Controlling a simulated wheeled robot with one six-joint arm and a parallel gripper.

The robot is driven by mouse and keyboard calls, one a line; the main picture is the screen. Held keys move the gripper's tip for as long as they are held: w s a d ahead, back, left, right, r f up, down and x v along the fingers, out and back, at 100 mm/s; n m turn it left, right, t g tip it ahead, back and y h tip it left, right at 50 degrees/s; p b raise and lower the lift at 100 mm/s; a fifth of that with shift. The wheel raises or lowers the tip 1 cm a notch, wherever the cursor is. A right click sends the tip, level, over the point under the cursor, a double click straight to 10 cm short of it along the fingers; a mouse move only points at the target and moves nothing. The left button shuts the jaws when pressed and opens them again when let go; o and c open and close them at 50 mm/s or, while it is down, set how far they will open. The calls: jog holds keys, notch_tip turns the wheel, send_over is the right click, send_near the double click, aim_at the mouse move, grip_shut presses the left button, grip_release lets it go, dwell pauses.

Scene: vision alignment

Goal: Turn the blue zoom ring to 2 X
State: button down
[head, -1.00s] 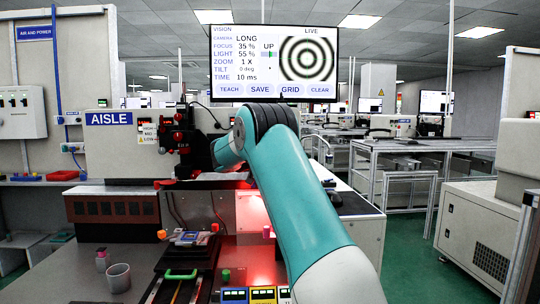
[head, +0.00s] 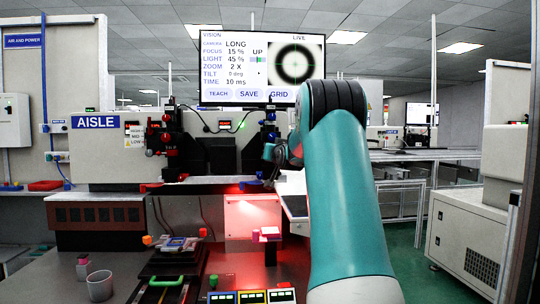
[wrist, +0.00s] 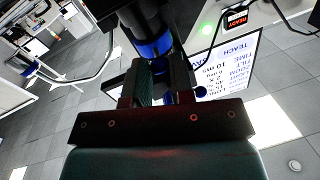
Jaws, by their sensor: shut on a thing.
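The blue zoom ring (wrist: 152,48) is a bright blue band on a dark barrel in the wrist view. My gripper (wrist: 162,85) is at the barrel just below this band, with blue showing between its dark fingers. The fingers are shut on the ring's blue part, though the exact contact is partly hidden. In the head view my gripper (head: 272,160) is beside the dark column on the right of the station, small and partly hidden by my arm. The screen (head: 262,68) reads ZOOM 2 X, FOCUS 15 % and LIGHT 45 %. Its live picture shows one thick dark ring.
Red-knobbed dark stages (head: 168,140) stand left of the column. A bench holds a small device (head: 178,244), a grey cup (head: 99,285) and several coloured button boxes (head: 252,297). A cable hangs behind the stages. The floor aisle at right is open.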

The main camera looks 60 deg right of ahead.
jog(key=shift+s+d, duration=0.1)
dwell(0.5)
jog(key=c, duration=1)
grip_release()
jog(key=b+v, duration=0.3)
jog(key=v, duration=1.4)
jog(key=shift+s, duration=0.3)
